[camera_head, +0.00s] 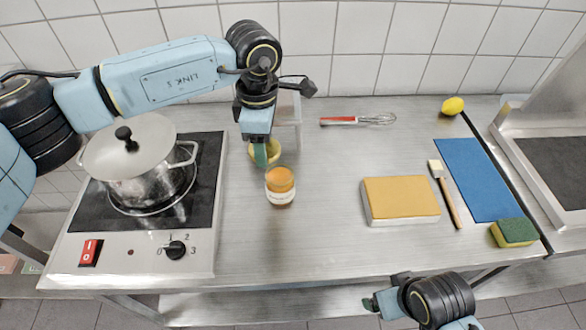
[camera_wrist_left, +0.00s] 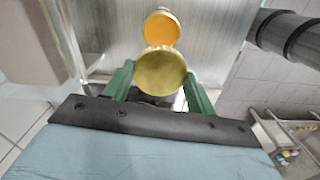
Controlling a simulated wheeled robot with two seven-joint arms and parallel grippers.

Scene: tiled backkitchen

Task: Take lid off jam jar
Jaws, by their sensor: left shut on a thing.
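The jam jar (camera_head: 281,187) stands upright on the steel counter, with a pale label and an orange top surface; that round orange top also shows in the left wrist view (camera_wrist_left: 161,28). The round gold-yellow lid (camera_wrist_left: 161,73) is off the jar and sits between the green fingers of my left gripper (camera_wrist_left: 159,82). In the head view the lid (camera_head: 255,150) is just behind the jar, partly hidden by a finger. My left gripper (camera_head: 263,153) is shut on it. My right gripper (camera_head: 374,303) is at the bottom edge, low before the counter; its jaw opening is unclear.
A lidded pot (camera_head: 142,165) stands on the stove (camera_head: 88,212) to the left. A clear container (camera_head: 289,108) is behind my left gripper. A whisk (camera_head: 358,120), yellow box (camera_head: 400,199), brush (camera_head: 446,194), blue mat (camera_head: 478,178), sponge (camera_head: 513,233) and lemon (camera_head: 453,106) lie right. The counter between jar and box is clear.

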